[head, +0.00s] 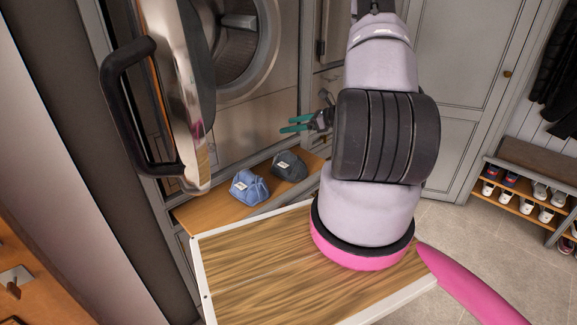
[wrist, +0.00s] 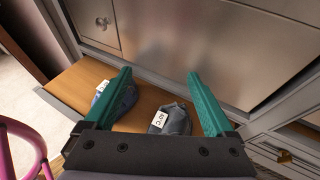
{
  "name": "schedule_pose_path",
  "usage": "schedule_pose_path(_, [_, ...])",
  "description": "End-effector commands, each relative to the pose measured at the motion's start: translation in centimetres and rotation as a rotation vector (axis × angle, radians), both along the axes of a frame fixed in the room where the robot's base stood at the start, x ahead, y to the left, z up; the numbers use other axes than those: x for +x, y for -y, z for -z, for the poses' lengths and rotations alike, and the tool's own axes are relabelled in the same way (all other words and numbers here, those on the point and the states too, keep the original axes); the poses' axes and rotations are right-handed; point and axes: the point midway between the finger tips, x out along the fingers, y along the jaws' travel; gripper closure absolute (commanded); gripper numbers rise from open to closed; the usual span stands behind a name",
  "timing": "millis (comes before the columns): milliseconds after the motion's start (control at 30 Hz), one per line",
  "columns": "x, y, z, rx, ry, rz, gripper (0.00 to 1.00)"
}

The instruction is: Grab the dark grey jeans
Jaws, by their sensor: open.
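The dark grey jeans (head: 289,166) are a small folded bundle with a white tag, lying on a wooden shelf (head: 219,215) below the washing machine. In the wrist view the dark grey jeans (wrist: 176,118) show low between my fingers, nearer the right one, with their lower part hidden by my gripper body. My gripper (head: 294,125) is open and empty, with teal fingers. It is above the shelf and apart from the jeans. It also shows in the wrist view (wrist: 159,75). A folded blue bundle (head: 249,187) with a white tag lies left of the dark grey jeans.
A front-loading washer (head: 237,45) with its round door (head: 180,90) swung open stands behind and left. A wood-topped surface with a white rim (head: 230,275) is in front. A shoe rack (head: 520,200) stands at the right; the floor before it is clear.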

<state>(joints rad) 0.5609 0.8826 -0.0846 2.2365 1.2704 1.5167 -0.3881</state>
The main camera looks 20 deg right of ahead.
Motion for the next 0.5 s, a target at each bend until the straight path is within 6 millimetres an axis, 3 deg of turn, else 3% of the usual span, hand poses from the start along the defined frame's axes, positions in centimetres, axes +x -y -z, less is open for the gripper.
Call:
schedule_pose_path(33, [-0.4, 1.5, 2.9, 0.037, -0.036, 0.080, 0.11])
schedule_pose_path(200, [-1.6, 4.9, 9.2, 0.104, -0.100, 0.281, 0.11])
schedule_pose_path(367, [-2.4, 6.2, 12.1, 0.125, -0.129, 0.369, 0.11])
schedule_pose_path(500, [-1.2, 5.7, 13.2, 0.127, -0.133, 0.381, 0.11])
